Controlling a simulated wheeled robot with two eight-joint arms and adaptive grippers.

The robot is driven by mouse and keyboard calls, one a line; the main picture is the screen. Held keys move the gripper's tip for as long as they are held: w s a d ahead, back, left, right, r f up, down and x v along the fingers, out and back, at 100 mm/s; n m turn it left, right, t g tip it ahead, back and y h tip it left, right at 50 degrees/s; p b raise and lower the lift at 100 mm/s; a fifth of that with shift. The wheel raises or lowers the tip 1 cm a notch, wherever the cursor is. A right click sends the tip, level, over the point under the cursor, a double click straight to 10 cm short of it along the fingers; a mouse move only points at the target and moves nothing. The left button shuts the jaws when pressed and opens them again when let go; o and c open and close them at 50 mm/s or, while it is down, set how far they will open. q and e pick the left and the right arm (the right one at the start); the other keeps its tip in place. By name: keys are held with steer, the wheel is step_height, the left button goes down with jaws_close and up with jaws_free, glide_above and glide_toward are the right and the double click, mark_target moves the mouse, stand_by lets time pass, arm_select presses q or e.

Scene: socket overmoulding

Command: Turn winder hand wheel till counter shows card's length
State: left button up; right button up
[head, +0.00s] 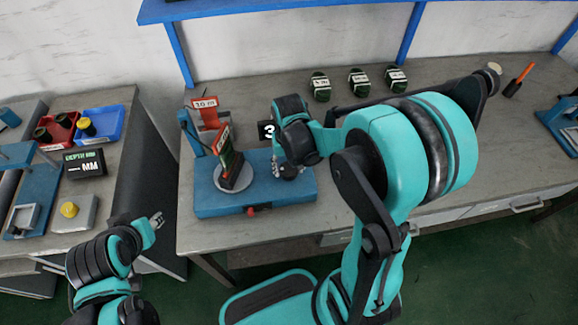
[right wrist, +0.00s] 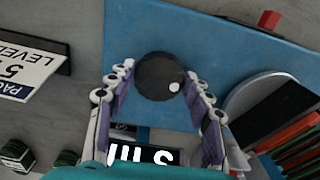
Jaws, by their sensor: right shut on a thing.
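The blue winder (head: 213,204) stands on the bench, with a dark reel (head: 232,168) on its pale disc. A red-and-white card (head: 205,103) at its back left appears to read 30 m. The black counter (head: 265,129) shows a 3 in the head view, the rest hidden by my arm. In the right wrist view the counter (right wrist: 143,155) is upside down and partly covered. My right gripper (head: 288,170) is shut on the round black knob (right wrist: 158,76) of the hand wheel, fingers on either side. My left gripper (head: 157,220) is empty, away from the winder.
Several dark spools (head: 320,86) with labels stand at the back of the bench. An orange-handled tool (head: 520,75) lies at the right. A red tray (head: 57,131) and a blue tray (head: 112,121) sit on the left table. A gap separates the two tables.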

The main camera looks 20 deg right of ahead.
mark_target(288, 170)
steer(key=m, duration=0.5)
steer(key=shift+a+m, duration=0.1)
steer(key=shift+m, duration=0.2)
steer(key=shift+w+m, duration=0.1)
steer(key=shift+m, duration=2.1)
steer(key=o, duration=1.2)
steer(key=shift+c, duration=0.2)
step_height(288, 170, up, 12)
